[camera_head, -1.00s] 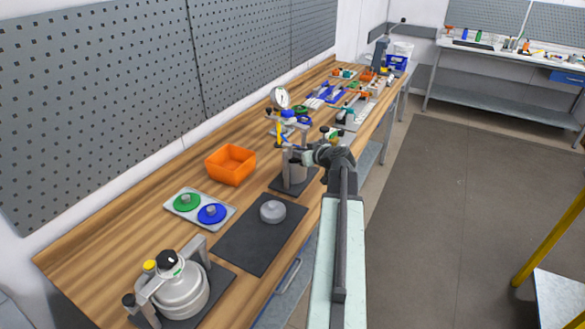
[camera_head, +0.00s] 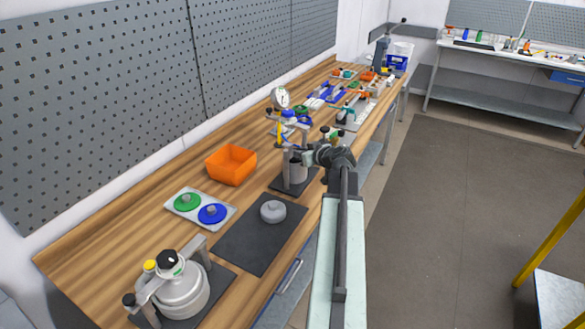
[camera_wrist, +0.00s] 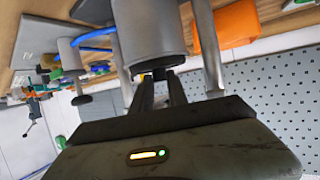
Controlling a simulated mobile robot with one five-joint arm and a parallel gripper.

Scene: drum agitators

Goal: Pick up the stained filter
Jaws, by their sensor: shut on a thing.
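My gripper (camera_head: 299,158) is at the top of a small grey drum (camera_head: 296,174) that stands in a frame near the bench's front edge. In the wrist view, which is tilted nearly upside down, my gripper (camera_wrist: 159,82) has both fingers close together at the dark mouth of the grey drum (camera_wrist: 150,38). The fingers are shut on a small dark thing at the mouth, which I take to be the stained filter (camera_wrist: 158,74). Most of it is hidden by the fingers and the drum, and no stain can be made out.
An orange bin (camera_head: 231,165) stands behind the drum to the left. A tray (camera_head: 229,222) with green and blue discs, a grey lid (camera_head: 272,211) on a dark mat (camera_head: 258,246) and a larger drum unit (camera_head: 180,290) are nearer. A dial gauge (camera_head: 280,98) rises just beyond.

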